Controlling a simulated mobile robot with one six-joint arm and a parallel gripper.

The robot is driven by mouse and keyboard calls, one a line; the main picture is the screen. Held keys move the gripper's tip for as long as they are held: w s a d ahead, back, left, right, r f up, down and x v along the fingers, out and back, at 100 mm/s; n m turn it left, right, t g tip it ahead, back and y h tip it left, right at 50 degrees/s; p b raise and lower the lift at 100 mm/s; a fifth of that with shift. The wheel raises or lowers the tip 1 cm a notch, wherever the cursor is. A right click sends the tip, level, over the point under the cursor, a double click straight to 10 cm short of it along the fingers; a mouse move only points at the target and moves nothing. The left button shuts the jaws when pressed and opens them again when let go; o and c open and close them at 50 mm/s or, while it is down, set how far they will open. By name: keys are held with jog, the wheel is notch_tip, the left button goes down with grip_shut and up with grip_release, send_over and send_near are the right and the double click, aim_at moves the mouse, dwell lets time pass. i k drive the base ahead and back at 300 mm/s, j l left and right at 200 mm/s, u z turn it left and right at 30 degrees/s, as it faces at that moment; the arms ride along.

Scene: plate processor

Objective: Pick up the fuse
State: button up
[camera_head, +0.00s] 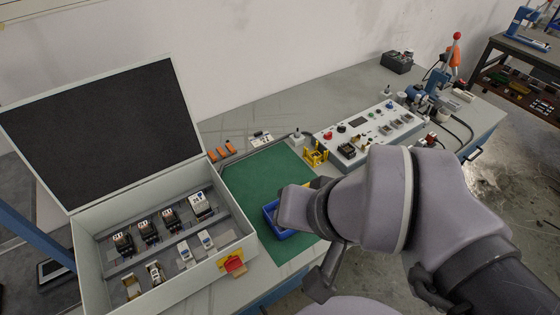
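I cannot pick out the fuse for certain. An open grey control box (165,200) on the left of the bench holds several small modules on rails, among them white ones (206,240) and small holders (155,272) in the front row. A small blue tray (270,222) lies on the green mat (262,178), partly covered by my arm, and its contents are mostly hidden. My arm reaches in from the right. A dark grey part at its end, apparently my gripper (322,280), shows below the wrist near the bench's front edge. Its fingers are not clear.
The box lid (105,130) stands open at the back left. A yellow holder (316,155) and a white control panel (368,130) stand behind my arm. Orange pieces (220,152) lie behind the mat.

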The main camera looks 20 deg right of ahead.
aim_at(154, 271)
jog(key=j+u, duration=0.15)
jog(key=u, duration=0.2)
jog(key=k+j+u, duration=0.1)
jog(key=u, duration=0.25)
jog(key=j+u, duration=0.4)
jog(key=k+l, duration=0.05)
jog(key=l, duration=0.05)
